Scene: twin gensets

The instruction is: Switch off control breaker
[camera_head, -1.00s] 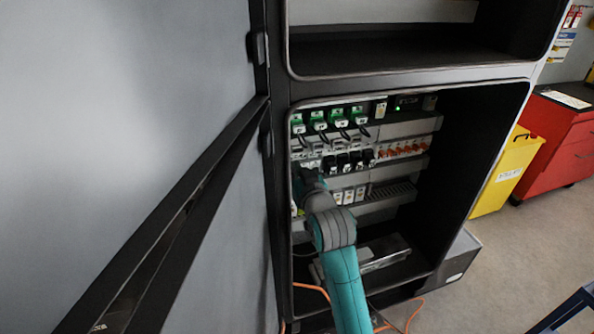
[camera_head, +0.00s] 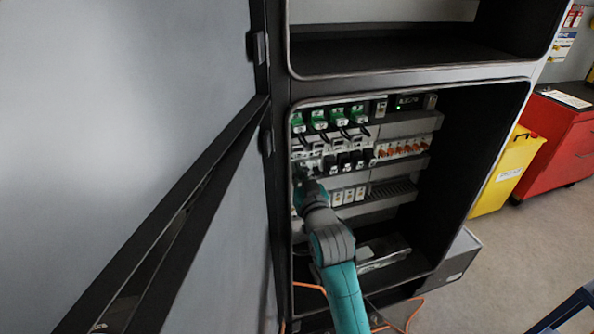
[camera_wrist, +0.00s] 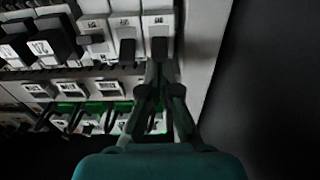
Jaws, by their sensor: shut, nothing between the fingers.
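The open cabinet (camera_head: 300,270) holds a row of breakers on a rail. In the wrist view, three pale breakers stand side by side: one at the end (camera_wrist: 158,22), one in the middle (camera_wrist: 126,27) and one farther left (camera_wrist: 94,36). Each has a dark toggle. Their labels are too small to read, so I cannot tell which is the control breaker. My gripper (camera_wrist: 161,68) is shut and empty, its tips at or very near the end breaker's dark toggle (camera_wrist: 159,48). I cannot tell whether they touch. In the head view, my gripper hides part of the row's left end.
Green-topped devices (camera_head: 318,120) sit above the breaker row, and black blocks (camera_head: 343,160) and orange-marked units (camera_head: 400,150) stand to its right. The open door (camera_head: 215,190) closes off the left. A yellow bin (camera_head: 507,170) and red cabinet (camera_head: 560,140) stand outside, right.

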